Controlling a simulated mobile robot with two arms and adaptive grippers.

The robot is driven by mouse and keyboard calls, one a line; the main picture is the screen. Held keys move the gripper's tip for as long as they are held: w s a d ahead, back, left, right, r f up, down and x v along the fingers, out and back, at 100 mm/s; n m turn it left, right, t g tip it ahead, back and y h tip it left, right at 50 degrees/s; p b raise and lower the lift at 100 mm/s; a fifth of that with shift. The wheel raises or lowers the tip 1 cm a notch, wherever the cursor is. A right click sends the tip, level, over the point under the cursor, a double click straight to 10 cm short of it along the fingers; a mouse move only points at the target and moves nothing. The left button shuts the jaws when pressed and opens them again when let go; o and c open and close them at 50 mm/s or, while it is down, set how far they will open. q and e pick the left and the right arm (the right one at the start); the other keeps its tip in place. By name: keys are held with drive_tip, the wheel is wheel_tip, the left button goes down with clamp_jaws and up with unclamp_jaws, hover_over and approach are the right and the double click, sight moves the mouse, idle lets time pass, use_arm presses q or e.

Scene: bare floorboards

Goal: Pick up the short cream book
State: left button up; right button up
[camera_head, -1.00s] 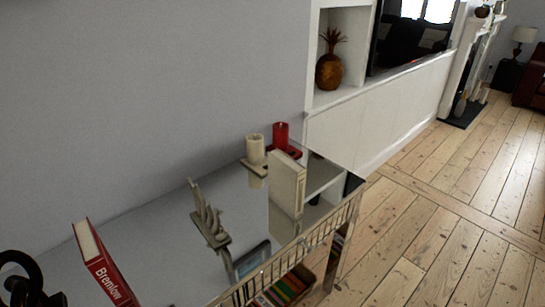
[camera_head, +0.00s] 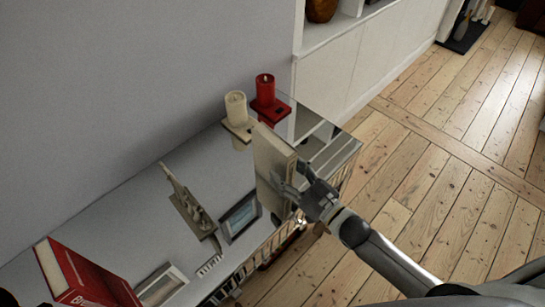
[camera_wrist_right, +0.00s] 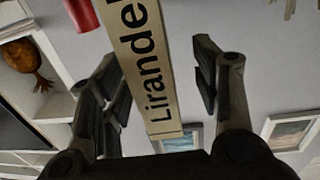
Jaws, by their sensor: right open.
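The cream book (camera_head: 270,152) stands upright near the far right end of the glossy cabinet top. In the right wrist view its cream spine (camera_wrist_right: 152,72) with dark lettering "Lirande..." lies between the two fingers of my right gripper (camera_wrist_right: 157,62). The fingers are spread, with a visible gap on the right side of the spine. In the head view my right gripper (camera_head: 296,180) is at the front side of the book, covering part of its lower edge. Whether a finger touches the book is unclear. My left gripper is not in view.
A cream candle (camera_head: 236,108) and a red candle (camera_head: 265,88) stand close behind the book. A grey sculpture (camera_head: 187,203), picture frame (camera_head: 240,215) and red book (camera_head: 85,278) are to the left. A railing (camera_head: 252,262) runs along the cabinet's front edge.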

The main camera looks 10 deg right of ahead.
sight(273, 156)
drive_tip(key=shift+w+a, duration=0.2)
drive_tip(key=shift+w, duration=0.3)
drive_tip(key=shift+w+f, duration=0.1)
drive_tip(key=shift+w, duration=0.15)
drive_tip(key=shift+p+x, duration=0.6)
drive_tip(key=shift+x, duration=1.65)
drive_tip(key=shift+w+f, duration=0.2)
drive_tip(key=shift+w, duration=0.15)
clamp_jaws()
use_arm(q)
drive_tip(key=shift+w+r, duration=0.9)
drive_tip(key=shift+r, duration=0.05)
use_arm(e)
drive_tip(key=shift+r, duration=0.1)
